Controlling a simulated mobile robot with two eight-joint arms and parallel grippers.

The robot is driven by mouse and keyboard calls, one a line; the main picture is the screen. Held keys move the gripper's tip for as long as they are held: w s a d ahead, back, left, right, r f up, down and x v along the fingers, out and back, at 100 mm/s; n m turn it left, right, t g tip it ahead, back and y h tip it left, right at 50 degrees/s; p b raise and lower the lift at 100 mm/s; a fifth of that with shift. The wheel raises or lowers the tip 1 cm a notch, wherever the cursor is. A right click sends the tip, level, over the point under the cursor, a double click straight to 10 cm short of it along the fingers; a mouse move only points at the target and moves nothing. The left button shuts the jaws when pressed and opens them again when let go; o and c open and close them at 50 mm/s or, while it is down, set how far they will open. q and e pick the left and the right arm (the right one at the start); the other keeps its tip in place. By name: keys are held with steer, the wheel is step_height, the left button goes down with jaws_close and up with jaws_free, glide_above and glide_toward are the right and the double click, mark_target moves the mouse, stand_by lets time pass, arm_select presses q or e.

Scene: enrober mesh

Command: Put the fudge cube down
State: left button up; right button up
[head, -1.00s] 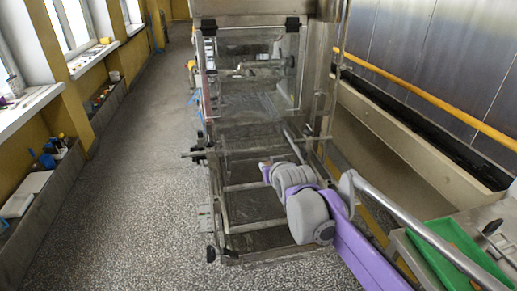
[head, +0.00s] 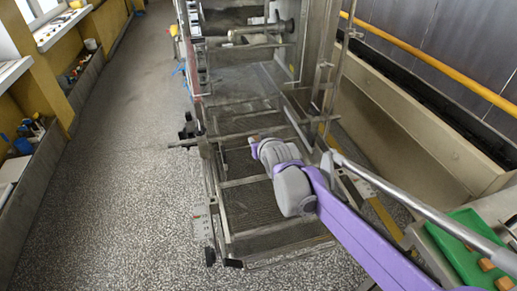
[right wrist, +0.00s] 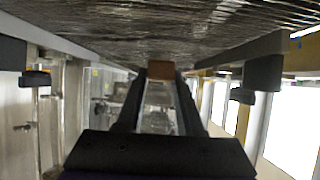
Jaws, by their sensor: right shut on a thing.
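The fudge cube (right wrist: 161,70) is a small brown block between the fingertips of my right gripper (right wrist: 161,76) in the right wrist view. The gripper is shut on it. In the head view my right gripper (head: 255,143) is over the dark wire mesh belt (head: 245,163) of the enrober frame. Its fingers are small there and partly hidden by my wrist. The mesh also fills the top of the right wrist view (right wrist: 170,30), close to the cube. I cannot tell if the cube touches it. My left gripper is not in view.
A green tray (head: 459,240) with brown cubes (head: 487,264) lies at the lower right. Metal side rails and crossbars (head: 245,182) edge the mesh. An upright metal post (head: 325,85) stands beyond my arm. The floor at left is open.

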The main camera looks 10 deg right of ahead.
steer(key=shift+f, duration=1.8)
steer(key=o, duration=1)
steer(key=shift+w+f, duration=0.1)
